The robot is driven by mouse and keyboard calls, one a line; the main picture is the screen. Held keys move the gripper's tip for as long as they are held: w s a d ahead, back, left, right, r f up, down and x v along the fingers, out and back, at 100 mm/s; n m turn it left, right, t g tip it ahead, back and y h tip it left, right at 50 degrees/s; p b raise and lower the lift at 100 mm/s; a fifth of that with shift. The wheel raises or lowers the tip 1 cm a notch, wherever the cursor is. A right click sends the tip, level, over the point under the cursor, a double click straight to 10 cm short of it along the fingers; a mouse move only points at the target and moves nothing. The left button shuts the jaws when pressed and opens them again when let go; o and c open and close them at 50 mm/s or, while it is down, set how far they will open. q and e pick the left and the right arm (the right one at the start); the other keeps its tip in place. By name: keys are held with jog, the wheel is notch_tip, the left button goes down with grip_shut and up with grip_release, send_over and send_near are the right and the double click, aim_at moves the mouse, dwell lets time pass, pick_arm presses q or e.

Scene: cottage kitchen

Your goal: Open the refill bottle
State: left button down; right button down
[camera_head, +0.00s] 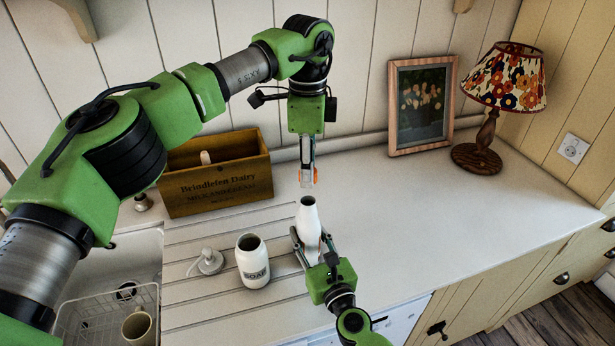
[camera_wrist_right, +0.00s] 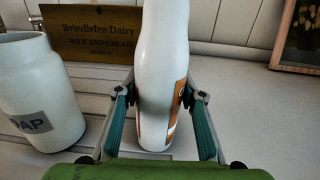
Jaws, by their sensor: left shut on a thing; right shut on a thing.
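The white refill bottle (camera_head: 308,218) stands upright on the counter; its top shows a dark opening. In the right wrist view the bottle (camera_wrist_right: 163,60) has an orange label, and its top is cut off. My right gripper (camera_head: 313,250) is shut on the bottle's lower body, with a finger on each side (camera_wrist_right: 162,118). My left gripper (camera_head: 308,180) points down just above the bottle's mouth, apart from it. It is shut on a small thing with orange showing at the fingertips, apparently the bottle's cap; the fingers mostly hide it.
An open soap jar (camera_head: 253,262) stands left of the bottle, with its pump top (camera_head: 209,262) beside it. A wooden dairy crate (camera_head: 217,187) is behind. A sink with a rack and mug (camera_head: 138,327) is at left. A picture frame (camera_head: 421,106) and lamp (camera_head: 490,118) stand at back right. The right counter is clear.

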jog(key=c, duration=1.3)
grip_release()
jog(key=shift+o, duration=0.2)
